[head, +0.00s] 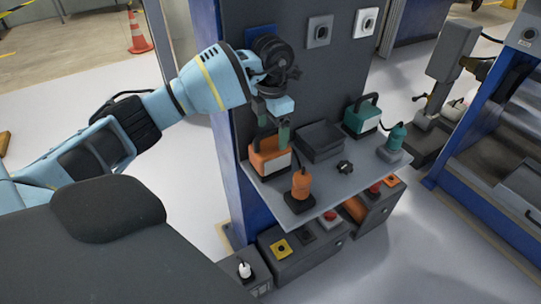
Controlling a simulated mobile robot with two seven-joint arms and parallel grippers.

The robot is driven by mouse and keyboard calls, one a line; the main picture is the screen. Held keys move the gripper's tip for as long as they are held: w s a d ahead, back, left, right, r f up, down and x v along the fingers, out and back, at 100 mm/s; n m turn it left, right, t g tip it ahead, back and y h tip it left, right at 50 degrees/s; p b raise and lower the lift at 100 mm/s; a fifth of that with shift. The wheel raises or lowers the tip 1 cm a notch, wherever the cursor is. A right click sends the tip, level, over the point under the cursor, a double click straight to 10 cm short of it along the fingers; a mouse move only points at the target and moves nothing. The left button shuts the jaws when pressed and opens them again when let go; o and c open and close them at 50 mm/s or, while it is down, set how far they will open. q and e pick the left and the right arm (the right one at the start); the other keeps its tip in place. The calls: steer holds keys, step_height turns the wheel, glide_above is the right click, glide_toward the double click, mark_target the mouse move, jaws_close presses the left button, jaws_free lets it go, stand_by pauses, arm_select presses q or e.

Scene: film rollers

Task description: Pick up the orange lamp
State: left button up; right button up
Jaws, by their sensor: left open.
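The orange lamp (267,162) is a boxy shape with a pale front panel and a dark handle on top. It stands at the left end of a grey shelf (325,190). My left gripper (273,128) is right above it in the head view, pointing down. Its fingers are apart, at the height of the lamp's handle, and they hide part of the handle. I cannot tell whether they touch it. My right gripper is out of view.
An orange cylinder-shaped item (301,187) stands in front of the lamp. A dark panel (335,75) rises behind.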

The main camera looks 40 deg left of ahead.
mark_target(270, 151)
arm_select(q)
steer(key=shift+f, duration=0.15)
steer(key=f, duration=0.4)
steer(key=shift+s+a+f, duration=0.1)
steer(key=shift+a+f, duration=0.15)
steer(key=shift+f, duration=0.15)
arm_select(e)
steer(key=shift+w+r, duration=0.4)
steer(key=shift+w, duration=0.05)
arm_select(q)
steer(key=c, duration=0.5)
steer(key=shift+r, duration=0.1)
steer(key=c, duration=1.1)
steer(key=shift+r, duration=0.1)
